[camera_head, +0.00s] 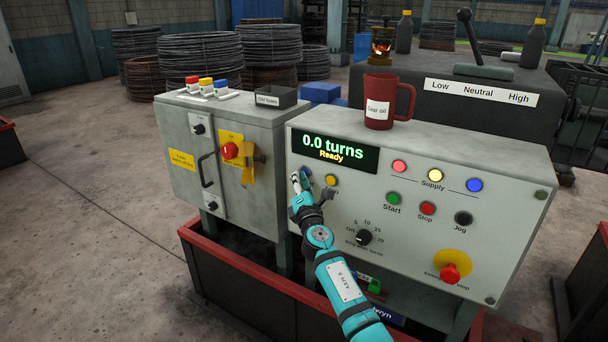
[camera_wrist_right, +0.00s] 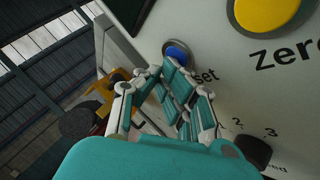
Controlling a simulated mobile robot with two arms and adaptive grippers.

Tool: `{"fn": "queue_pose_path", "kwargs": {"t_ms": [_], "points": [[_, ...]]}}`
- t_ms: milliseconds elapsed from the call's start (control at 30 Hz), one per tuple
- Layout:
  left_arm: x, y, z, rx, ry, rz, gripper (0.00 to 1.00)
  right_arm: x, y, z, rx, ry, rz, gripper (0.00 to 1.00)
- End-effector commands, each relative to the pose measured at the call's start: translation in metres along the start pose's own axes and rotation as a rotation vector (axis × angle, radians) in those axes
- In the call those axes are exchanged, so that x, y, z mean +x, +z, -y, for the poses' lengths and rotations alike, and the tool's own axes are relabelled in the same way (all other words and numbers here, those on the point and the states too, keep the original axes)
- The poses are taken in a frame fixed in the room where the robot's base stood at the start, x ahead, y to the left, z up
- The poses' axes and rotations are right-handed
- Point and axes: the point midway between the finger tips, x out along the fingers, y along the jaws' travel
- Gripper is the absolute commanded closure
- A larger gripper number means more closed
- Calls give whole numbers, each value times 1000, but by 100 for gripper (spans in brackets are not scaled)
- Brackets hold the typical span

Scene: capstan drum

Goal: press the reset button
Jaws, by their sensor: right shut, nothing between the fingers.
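The reset button is a small blue button in a dark ring (camera_wrist_right: 177,53) on the pale panel in the right wrist view, with the letters "set" beside it. In the head view a bit of blue shows at the button (camera_head: 307,171), below the left end of the display. My right gripper (camera_head: 296,178) is shut and empty in front of the panel's left edge, and partly covers the button there. In the wrist view its fingertips (camera_wrist_right: 166,72) are just below the button; I cannot tell whether they touch it. My left gripper is not in view.
A yellow button (camera_head: 331,180), labelled "Zero" in the wrist view, is right of the reset button. A black knob (camera_head: 364,237) is lower on the panel. The display (camera_head: 334,148) reads "0.0 turns, Ready". A grey cabinet with a red knob (camera_head: 229,151) stands to the left.

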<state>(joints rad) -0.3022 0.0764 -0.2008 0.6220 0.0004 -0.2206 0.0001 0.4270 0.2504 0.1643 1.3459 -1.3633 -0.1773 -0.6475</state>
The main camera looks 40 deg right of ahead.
Motion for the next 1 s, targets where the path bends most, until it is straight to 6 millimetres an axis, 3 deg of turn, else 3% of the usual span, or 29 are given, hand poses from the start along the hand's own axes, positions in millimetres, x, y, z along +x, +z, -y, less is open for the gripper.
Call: {"fn": "queue_pose_path", "kwargs": {"t_ms": [1000], "points": [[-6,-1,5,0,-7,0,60,-14,-10,-12,0,0,1,100]]}}
